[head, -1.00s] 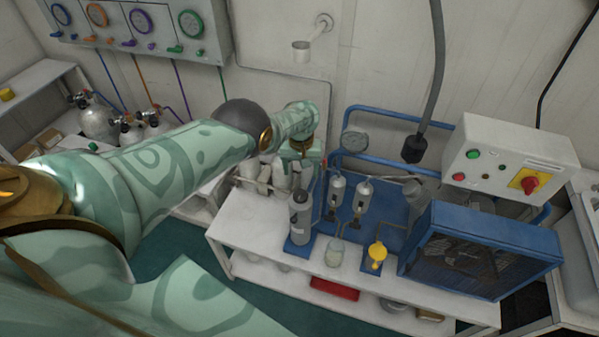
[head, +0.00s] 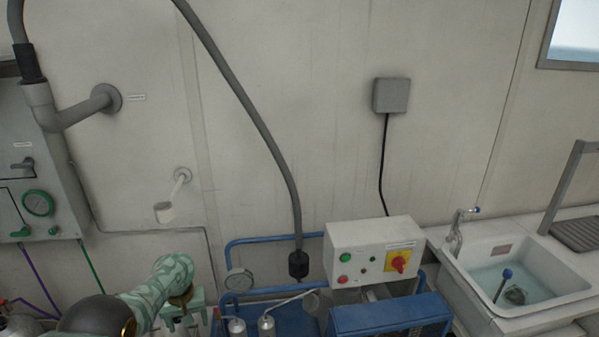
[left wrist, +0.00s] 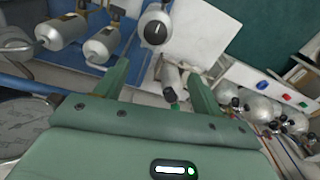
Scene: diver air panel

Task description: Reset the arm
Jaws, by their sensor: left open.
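My left arm, in pale green patterned covers, comes in at the lower left of the head view. Its gripper (head: 188,312) is at the bottom edge, left of the round gauge (head: 239,280) on the blue-framed compressor unit. In the left wrist view the gripper (left wrist: 160,88) shows two green fingers spread apart. Nothing is held between them. My right gripper is in neither view.
A control box (head: 372,250) with a red switch stands behind the blue fan housing (head: 390,315). A grey hose (head: 262,125) hangs before the wall. A sink (head: 515,275) is at right, a valve panel (head: 38,170) at left. Gas bottles (left wrist: 260,108) show in the wrist view.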

